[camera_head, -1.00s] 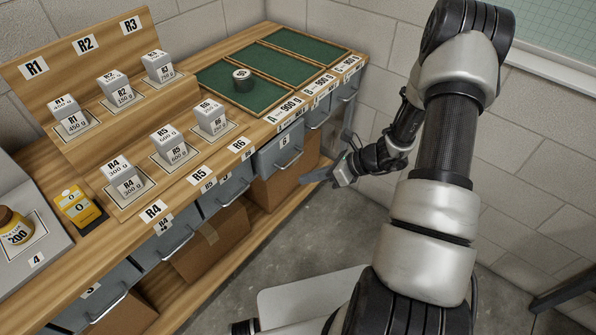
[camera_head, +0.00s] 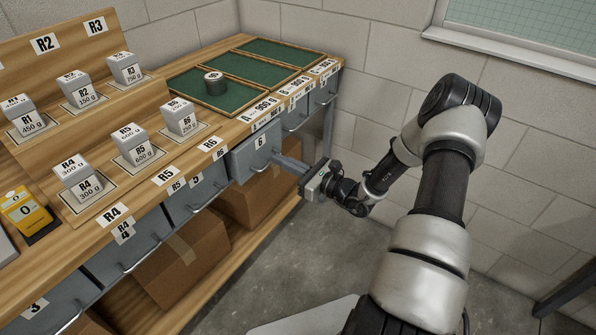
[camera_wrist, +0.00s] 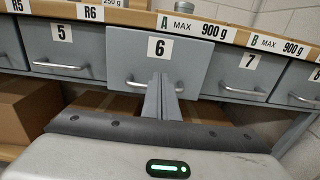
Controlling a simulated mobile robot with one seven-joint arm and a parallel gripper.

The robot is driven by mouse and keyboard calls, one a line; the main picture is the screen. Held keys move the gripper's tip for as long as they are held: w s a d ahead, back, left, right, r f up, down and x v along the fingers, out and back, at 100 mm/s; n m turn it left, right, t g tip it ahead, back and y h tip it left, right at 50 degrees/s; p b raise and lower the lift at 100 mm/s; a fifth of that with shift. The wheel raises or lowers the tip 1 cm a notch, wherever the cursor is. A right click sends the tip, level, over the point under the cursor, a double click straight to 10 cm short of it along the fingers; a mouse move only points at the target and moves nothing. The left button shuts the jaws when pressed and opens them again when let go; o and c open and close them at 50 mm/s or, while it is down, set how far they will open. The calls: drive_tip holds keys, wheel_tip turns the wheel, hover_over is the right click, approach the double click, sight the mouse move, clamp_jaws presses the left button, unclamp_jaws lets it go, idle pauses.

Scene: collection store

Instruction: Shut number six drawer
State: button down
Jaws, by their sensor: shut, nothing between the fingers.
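The number six drawer (camera_head: 243,163) is a grey front with a white "6" label and a bar handle, under the bench top. In the wrist view the drawer front (camera_wrist: 190,66) looks larger and nearer than its neighbours, so it stands out from the row. My gripper (camera_head: 279,160) is in front of it, fingers pointing at its face. In the wrist view the fingers of my gripper (camera_wrist: 160,84) are together, empty, and overlap the handle (camera_wrist: 137,86) and the lower middle of the front. I cannot tell whether they touch it.
Drawer 5 (camera_wrist: 64,52) and drawer 7 (camera_wrist: 238,75) flank it and look flush. Cardboard boxes (camera_head: 180,262) stand on the shelf below. Labelled weight blocks (camera_head: 132,148) and green trays (camera_head: 235,97) sit on the bench. The floor (camera_head: 262,272) in front is clear.

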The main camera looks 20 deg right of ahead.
sight(263, 152)
drive_tip(key=shift+b+x, duration=0.35)
drive_tip(key=shift+x, duration=1.6)
drive_tip(key=x, duration=0.4)
drive_tip(key=shift+f, duration=0.1)
drive_tip(key=shift+w+a+r, duration=0.2)
drive_tip(key=shift+w+r, duration=0.05)
